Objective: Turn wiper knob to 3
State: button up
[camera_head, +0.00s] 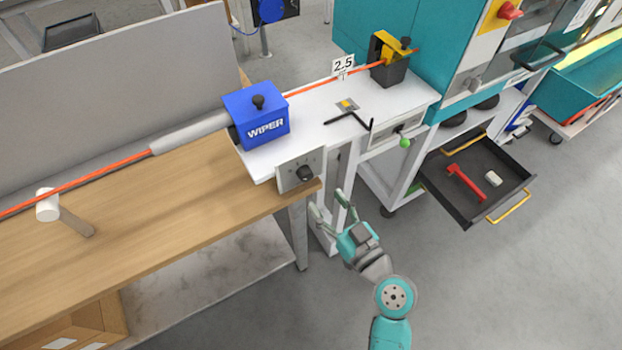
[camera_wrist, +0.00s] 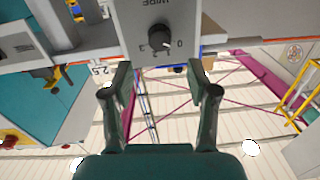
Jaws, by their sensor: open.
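The wiper knob (camera_head: 305,173) is a small black round knob on a grey panel (camera_head: 285,178) at the front end of the white bench section. In the wrist view the knob (camera_wrist: 159,38) sits near the top centre, on a panel (camera_wrist: 185,15) with upside-down lettering. A 0 shows beside the knob; the other marks are small. I cannot tell surely which mark the knob points to. My gripper (camera_head: 329,203) is open and empty, a little below and right of the knob. In the wrist view its fingertips (camera_wrist: 158,78) are spread apart, with the knob beyond them, untouched.
A blue WIPER box (camera_head: 262,125) stands above the panel, with orange cable running through. A wooden bench (camera_head: 170,200) with a mallet (camera_head: 62,210) is left. The floor around my arm is clear.

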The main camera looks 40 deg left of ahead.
aim_at(308, 178)
jog(key=x, duration=0.7)
jog(key=shift+w+a, duration=0.1)
jog(key=shift+a, duration=0.2)
grip_shut()
